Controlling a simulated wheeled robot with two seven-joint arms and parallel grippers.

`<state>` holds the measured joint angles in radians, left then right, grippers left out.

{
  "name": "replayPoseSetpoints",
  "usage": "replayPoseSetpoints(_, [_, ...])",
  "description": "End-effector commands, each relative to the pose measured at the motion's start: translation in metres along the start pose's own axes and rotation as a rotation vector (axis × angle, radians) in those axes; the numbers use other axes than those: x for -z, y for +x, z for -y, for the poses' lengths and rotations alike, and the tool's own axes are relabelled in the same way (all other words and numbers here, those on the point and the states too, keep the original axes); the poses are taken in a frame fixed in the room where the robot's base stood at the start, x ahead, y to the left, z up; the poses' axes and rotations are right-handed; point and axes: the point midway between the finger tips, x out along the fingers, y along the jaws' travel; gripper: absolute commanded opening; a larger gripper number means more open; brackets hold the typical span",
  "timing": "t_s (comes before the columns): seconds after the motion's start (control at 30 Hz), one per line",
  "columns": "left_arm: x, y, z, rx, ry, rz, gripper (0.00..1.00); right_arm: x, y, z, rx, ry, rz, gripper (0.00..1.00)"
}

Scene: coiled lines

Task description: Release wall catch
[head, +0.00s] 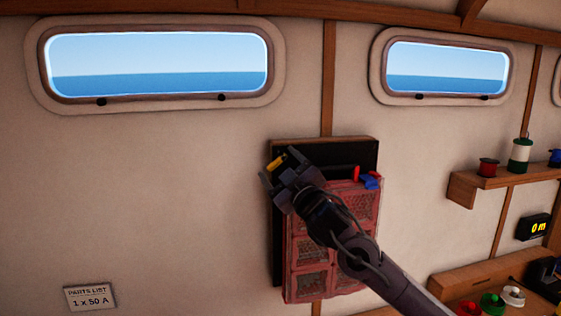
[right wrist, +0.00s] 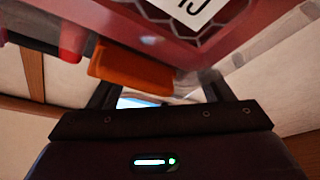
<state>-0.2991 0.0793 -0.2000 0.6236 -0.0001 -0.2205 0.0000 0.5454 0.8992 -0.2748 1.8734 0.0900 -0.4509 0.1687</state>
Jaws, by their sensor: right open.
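A dark wall panel (head: 277,232) carries a red mesh-fronted rack (head: 318,252) with several compartments. A small yellow-orange catch (head: 277,162) shows at the panel's upper left. In the right wrist view an orange block (right wrist: 130,68), which looks like the same catch, lies just beyond the left-hand finger and partly across the gap. My right gripper (head: 277,183) is at the panel's upper left corner, close to the catch, with its fingers apart (right wrist: 165,92). I cannot tell whether a finger touches it. My right arm hides part of the rack. My left gripper is not in view.
Red (head: 356,173) and blue (head: 370,181) pieces sit at the rack's upper right. A shelf (head: 490,182) with spools (head: 520,155) and a small display (head: 534,227) are at right. A parts list card (head: 90,298) is lower left. The wall left of the panel is clear.

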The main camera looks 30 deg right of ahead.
Motion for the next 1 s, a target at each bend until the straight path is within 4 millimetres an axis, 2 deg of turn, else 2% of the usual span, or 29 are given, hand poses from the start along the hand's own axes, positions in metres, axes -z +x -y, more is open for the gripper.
replayPoseSetpoints(0.23, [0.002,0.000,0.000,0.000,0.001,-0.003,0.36,-0.001,0.001,0.000,0.000,0.000,0.000,0.72])
replayPoseSetpoints(0.57, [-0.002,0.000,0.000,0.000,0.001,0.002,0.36,-0.001,0.000,0.000,0.000,0.000,0.000,0.29])
replayPoseSetpoints(0.77, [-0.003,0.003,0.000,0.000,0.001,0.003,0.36,-0.001,0.000,0.001,-0.005,0.013,0.000,0.29])
replayPoseSetpoints(1.0, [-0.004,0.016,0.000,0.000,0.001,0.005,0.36,-0.001,0.000,0.004,-0.044,0.108,-0.001,0.28])
